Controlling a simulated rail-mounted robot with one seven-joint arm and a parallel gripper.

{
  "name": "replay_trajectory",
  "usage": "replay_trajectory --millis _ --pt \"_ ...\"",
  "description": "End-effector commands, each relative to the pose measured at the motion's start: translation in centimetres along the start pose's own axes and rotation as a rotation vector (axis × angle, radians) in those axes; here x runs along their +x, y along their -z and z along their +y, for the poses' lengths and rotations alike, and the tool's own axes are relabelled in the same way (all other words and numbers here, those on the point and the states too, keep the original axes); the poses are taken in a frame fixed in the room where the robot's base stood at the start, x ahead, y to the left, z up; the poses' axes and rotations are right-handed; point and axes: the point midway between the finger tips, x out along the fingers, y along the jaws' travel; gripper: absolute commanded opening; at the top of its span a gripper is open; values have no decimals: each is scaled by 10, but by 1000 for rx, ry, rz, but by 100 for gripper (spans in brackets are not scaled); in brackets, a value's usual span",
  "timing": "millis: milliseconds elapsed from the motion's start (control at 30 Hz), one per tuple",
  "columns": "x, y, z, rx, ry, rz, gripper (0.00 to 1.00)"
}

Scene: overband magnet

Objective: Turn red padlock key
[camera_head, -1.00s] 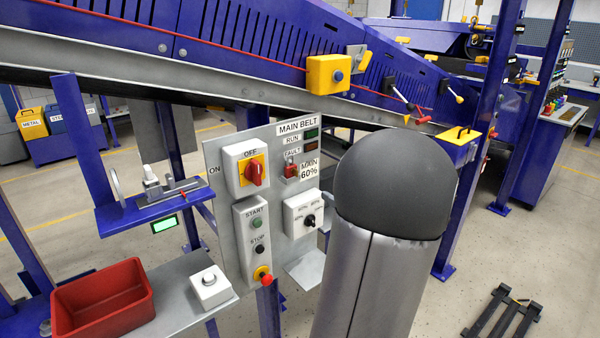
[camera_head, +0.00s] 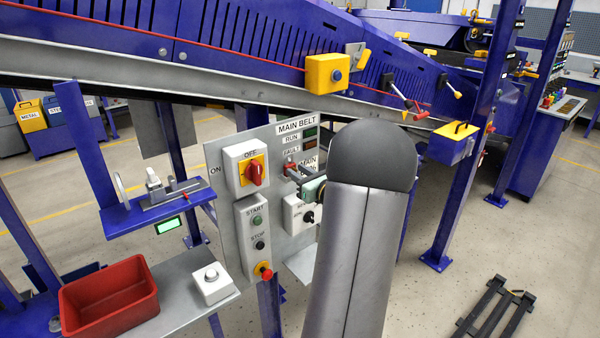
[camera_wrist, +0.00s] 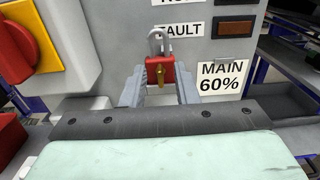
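The red padlock (camera_wrist: 153,66) hangs by its grey shackle (camera_wrist: 158,43) on the grey panel in the wrist view. A small brass key (camera_wrist: 160,75) sticks out of its front toward me. My gripper (camera_wrist: 160,82) is open, with one grey finger to the left and one to the right of the padlock and key. The fingers look apart from the key; any contact with the padlock's sides is unclear. In the head view the padlock (camera_head: 291,169) is small, and my gripper (camera_head: 296,174) reaches it from the right, partly hidden by my arm.
The red rotary switch (camera_head: 255,173) on its yellow plate is left of the padlock. The MAIN 60% label (camera_wrist: 220,78) is close on the right, with the FAULT lamp (camera_wrist: 235,27) above. A start/stop box (camera_head: 258,236) and a selector dial (camera_head: 308,216) sit below.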

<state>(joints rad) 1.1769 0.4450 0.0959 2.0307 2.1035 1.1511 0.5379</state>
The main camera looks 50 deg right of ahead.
Motion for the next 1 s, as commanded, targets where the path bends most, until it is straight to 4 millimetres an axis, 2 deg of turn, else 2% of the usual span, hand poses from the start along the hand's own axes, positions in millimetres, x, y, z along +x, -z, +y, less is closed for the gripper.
replay_trajectory --millis 67,167,200,667,1000 --pt "0 0 0 0 0 0 27" --pt "0 0 0 0 0 0 2" --pt "0 0 0 0 0 0 0" --pt "0 4 0 -67 0 -3 0" --pt "0 10 2 -325 0 -5 0"
